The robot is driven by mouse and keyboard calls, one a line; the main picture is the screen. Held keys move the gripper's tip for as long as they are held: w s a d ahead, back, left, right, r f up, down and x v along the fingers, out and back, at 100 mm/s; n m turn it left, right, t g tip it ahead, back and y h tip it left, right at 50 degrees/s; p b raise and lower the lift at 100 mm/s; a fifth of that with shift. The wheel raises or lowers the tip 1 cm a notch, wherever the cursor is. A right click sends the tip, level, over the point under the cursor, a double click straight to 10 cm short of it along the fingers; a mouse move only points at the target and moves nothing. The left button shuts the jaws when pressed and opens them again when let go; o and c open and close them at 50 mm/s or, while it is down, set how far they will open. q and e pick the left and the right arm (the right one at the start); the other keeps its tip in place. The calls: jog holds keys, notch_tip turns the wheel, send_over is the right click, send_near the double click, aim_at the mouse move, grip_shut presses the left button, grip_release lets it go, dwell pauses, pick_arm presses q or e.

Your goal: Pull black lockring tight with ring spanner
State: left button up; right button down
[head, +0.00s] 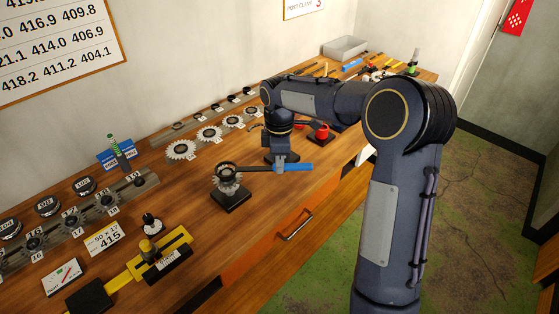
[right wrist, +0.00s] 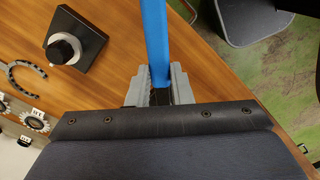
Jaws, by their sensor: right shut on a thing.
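The ring spanner has a blue handle (head: 295,167) and a dark ring end (head: 226,170). Its ring end lies over the top of a toothed sprocket (head: 228,187) on a black base block (head: 232,201); the black lockring is hidden or cannot be told apart from the ring. My right gripper (head: 280,163) is shut on the spanner's handle, which lies roughly level, to the right of the sprocket. In the right wrist view the blue handle (right wrist: 156,45) runs up between the two grey fingers (right wrist: 158,85). My left gripper is not in view.
Several sprockets (head: 209,133) stand in a row behind. A red-topped item (head: 321,131) is beyond my gripper. A yellow gauge (head: 160,256) and a "415" card (head: 104,238) lie front left. The bench's front edge, with a drawer handle (head: 297,224), runs close to the spanner.

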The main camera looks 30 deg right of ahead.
jog(key=shift+r+p, duration=1.15)
jog(key=shift+r, duration=0.45)
jog(key=shift+f, duration=0.1)
